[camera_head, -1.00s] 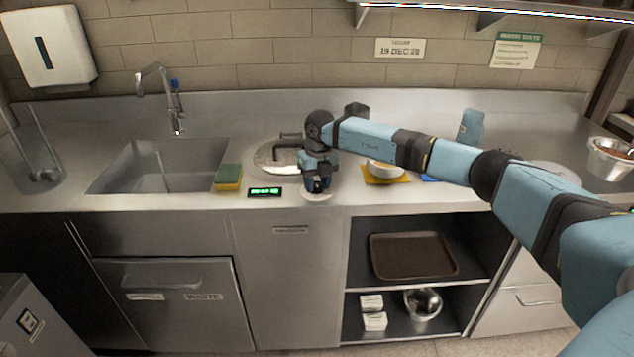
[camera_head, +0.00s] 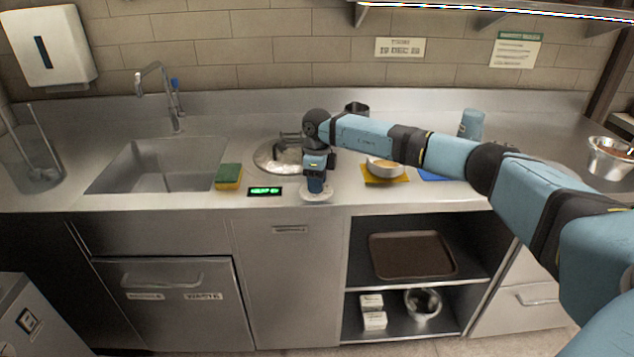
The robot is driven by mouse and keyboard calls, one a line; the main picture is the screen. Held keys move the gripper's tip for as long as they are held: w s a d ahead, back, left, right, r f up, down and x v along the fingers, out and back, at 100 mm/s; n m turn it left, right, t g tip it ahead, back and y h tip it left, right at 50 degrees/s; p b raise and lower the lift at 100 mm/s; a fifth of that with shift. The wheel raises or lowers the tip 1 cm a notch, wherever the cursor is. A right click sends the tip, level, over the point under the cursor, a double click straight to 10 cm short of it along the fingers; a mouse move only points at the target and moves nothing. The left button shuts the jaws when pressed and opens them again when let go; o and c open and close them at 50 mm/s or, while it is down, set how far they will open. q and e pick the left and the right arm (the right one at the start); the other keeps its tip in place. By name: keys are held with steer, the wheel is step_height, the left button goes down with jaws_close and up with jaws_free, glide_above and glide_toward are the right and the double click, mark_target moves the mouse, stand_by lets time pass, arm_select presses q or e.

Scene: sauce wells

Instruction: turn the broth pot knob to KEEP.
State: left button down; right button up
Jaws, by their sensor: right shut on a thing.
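The broth pot (camera_head: 265,157) is set into the steel counter, its lid partly hidden behind my right wrist. The knob's pale round base (camera_head: 308,198) shows at the counter's front edge, in front of the pot. My right gripper (camera_head: 316,188) points down over it and is shut on the knob, which its body mostly hides. The knob's pointer and markings cannot be read. A small black display (camera_head: 265,191) with green characters lies left of the knob; its text is too small to read. My left gripper is not in view.
A green and yellow sponge (camera_head: 228,177) sits left of the display, beside the sink (camera_head: 155,167). A white bowl (camera_head: 384,168) on a yellow cloth (camera_head: 386,180) stands right of my wrist. A blue cup (camera_head: 471,124) stands further back.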

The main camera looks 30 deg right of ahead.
steer(key=n, duration=0.3)
steer(key=shift+w+n, duration=0.1)
steer(key=shift+n, duration=0.3)
steer(key=n+b, duration=0.1)
steer(key=n, duration=0.3)
steer(key=shift+r+n, duration=0.1)
steer(key=shift+n, duration=1.4)
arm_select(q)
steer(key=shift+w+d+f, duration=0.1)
arm_select(e)
steer(key=shift+n, duration=0.3)
steer(key=o, duration=0.9)
steer(key=shift+h, duration=0.3)
steer(key=r, duration=1.3)
steer(key=shift+w+a+r, duration=0.1)
steer(key=shift+w+r, duration=0.25)
